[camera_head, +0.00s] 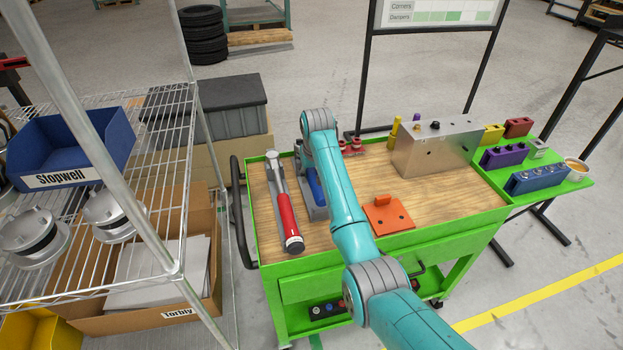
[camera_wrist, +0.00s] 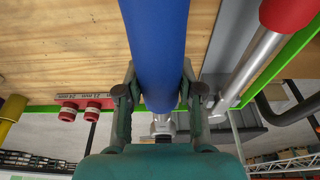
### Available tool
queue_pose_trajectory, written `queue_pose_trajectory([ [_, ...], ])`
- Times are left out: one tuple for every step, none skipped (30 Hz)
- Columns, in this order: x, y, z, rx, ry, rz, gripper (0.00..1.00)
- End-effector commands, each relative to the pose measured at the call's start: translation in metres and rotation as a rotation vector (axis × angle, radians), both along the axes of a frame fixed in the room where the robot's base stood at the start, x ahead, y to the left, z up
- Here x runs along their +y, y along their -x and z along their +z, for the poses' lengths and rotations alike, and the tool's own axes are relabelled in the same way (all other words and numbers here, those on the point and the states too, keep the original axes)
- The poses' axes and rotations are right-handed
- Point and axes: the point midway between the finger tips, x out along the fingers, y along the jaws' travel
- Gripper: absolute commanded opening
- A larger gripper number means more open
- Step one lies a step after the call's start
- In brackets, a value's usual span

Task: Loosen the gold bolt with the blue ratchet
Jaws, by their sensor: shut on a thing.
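The blue ratchet (camera_wrist: 158,40) runs down the middle of the wrist view, its thick blue handle between the two fingers of my gripper (camera_wrist: 160,92). The fingers press on it from both sides. Its metal head (camera_wrist: 162,128) shows beyond the fingers.
A red-handled wrench (camera_head: 288,222) lies left of the ratchet on the green cart's wooden top (camera_head: 350,235). An orange plate (camera_head: 388,216) lies in front of the block. Red sockets (camera_head: 352,147) and a yellow cylinder (camera_head: 395,131) stand at the back. Coloured socket holders (camera_head: 538,178) are at right.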

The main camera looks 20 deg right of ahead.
Motion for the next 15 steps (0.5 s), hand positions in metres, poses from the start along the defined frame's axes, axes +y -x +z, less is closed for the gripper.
queue_pose_trajectory([
  [0.0,-0.001,0.006,-0.005,0.0,0.0,0.0],
  [0.0,-0.001,0.008,-0.005,0.0,0.0,0.0],
  [0.0,-0.001,0.01,-0.005,0.0,0.0,0.0],
  [0.0,-0.001,0.012,-0.005,0.0,0.0,0.0],
  [0.0,-0.001,0.014,-0.005,0.0,0.0,0.0],
  [0.0,-0.001,0.017,-0.005,0.0,0.0,0.0],
  [0.0,-0.001,0.019,-0.005,0.0,0.0,0.0],
  [0.0,-0.001,0.021,-0.006,0.0,0.0,0.0],
  [0.0,-0.001,0.023,-0.006,0.0,0.0,0.0],
  [0.0,-0.001,0.025,-0.005,0.0,0.0,0.0],
  [0.0,-0.001,0.027,-0.005,0.0,0.0,0.0],
  [0.0,-0.001,0.03,-0.005,0.0,0.0,0.0],
  [0.0,-0.001,0.032,-0.005,0.0,0.0,0.0],
  [0.0,-0.001,0.034,-0.005,0.0,0.0,0.0],
  [0.0,-0.001,0.036,-0.005,0.0,0.0,0.0],
])
